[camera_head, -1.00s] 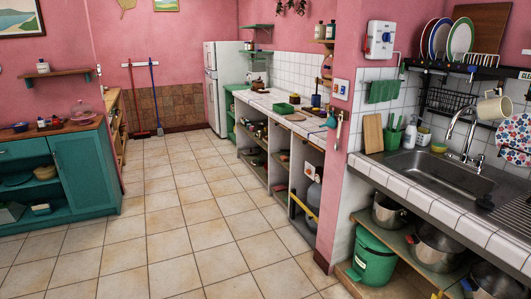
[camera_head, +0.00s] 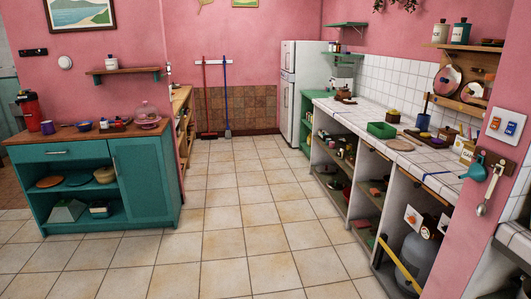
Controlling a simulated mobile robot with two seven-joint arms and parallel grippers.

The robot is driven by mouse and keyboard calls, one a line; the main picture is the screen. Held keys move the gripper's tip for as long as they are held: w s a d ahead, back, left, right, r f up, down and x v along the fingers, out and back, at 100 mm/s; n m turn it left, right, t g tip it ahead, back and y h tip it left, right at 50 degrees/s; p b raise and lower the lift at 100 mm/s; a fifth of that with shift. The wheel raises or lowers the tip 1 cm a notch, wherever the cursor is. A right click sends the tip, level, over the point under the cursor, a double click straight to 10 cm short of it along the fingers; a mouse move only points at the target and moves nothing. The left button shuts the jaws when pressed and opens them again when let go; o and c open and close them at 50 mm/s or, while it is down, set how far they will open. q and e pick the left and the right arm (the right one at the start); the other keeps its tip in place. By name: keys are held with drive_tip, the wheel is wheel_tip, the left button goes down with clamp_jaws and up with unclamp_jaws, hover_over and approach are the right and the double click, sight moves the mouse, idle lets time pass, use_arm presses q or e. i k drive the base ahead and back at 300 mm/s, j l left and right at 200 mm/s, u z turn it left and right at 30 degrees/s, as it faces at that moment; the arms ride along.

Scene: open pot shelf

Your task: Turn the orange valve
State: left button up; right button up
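A grey gas cylinder (camera_head: 417,262) stands in the open lower bay at the near right end of the tiled counter. Small orange parts show around its top, beside two pale plates (camera_head: 412,217) with orange marks. They are too small to tell which is the orange valve or how it is turned. A yellow bar (camera_head: 400,265) slants across the front of the bay and covers part of the cylinder. Neither of my grippers is in view.
The tiled floor (camera_head: 230,220) is clear ahead. A teal cabinet (camera_head: 148,180) stands at left. The tiled counter (camera_head: 375,135) runs along the right, with shelves below. A pink wall end (camera_head: 480,215) and a sink edge (camera_head: 515,240) are close at right.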

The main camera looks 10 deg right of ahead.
sight(412, 219)
drive_tip(key=i+z, duration=0.35)
drive_tip(key=i+j+z, duration=0.2)
drive_tip(key=i+z, duration=0.15)
drive_tip(key=i+j+z, duration=0.45)
drive_tip(key=i+z, duration=0.2)
drive_tip(key=z, duration=0.15)
drive_tip(key=i+j+z, duration=0.2)
drive_tip(key=z, duration=0.25)
drive_tip(key=i+j+z, duration=0.25)
drive_tip(key=z, duration=0.2)
drive_tip(key=i+z, duration=0.15)
drive_tip(key=i, duration=0.25)
drive_tip(key=i+j+z, duration=0.15)
drive_tip(key=i, duration=0.25)
drive_tip(key=i+j+z, duration=0.15)
drive_tip(key=i, duration=0.2)
